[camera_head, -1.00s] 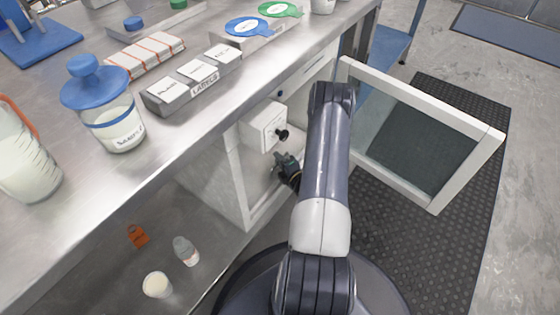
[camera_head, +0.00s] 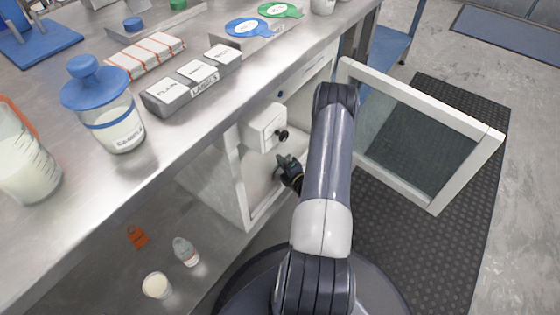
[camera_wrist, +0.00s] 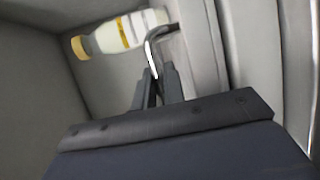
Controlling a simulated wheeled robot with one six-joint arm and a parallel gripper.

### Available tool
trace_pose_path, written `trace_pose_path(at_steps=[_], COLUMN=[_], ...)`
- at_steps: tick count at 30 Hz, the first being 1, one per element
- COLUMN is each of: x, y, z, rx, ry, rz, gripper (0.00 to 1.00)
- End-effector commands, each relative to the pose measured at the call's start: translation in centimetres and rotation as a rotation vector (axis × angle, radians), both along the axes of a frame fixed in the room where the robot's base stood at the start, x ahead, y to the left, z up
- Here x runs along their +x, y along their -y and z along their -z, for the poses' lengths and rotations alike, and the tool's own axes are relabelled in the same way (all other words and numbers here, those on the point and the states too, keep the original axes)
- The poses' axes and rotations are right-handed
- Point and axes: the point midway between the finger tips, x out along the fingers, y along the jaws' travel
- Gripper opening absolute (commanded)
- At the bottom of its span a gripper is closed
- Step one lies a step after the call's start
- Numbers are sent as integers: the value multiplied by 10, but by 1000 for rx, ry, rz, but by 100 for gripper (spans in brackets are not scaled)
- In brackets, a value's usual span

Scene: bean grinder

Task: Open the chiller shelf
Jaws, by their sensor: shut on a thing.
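The chiller is a white cabinet (camera_head: 243,205) under the bench. Its glass-panelled door (camera_head: 420,135) stands swung open to the right. In the wrist view my gripper (camera_wrist: 160,88) is shut on a thin, curved metal handle (camera_wrist: 152,52) inside a pale interior. My gripper also shows in the head view (camera_head: 290,172), dark and low in the cabinet opening, partly hidden by my arm. A pale bottle with a yellow cap (camera_wrist: 80,47) is just behind the handle. My arm and the gripper hide much of the shelf, so how far it is out cannot be told.
A white box with a black knob (camera_head: 263,127) is at the cabinet opening, above my gripper. The bench top (camera_head: 190,130) overhangs, with a blue-lidded jar (camera_head: 115,125) and a label block (camera_head: 190,85) near its edge. A bottle (camera_head: 186,252) and cup (camera_head: 157,286) stand below left.

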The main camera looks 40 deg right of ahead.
Motion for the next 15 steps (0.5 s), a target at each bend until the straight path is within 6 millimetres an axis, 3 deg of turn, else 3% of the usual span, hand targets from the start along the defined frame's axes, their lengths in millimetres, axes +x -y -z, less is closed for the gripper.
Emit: trace_pose_path(at_steps=[15], x=[-81], y=[29], z=[1], rx=[3], ry=[-2], rz=[8], gripper=[0])
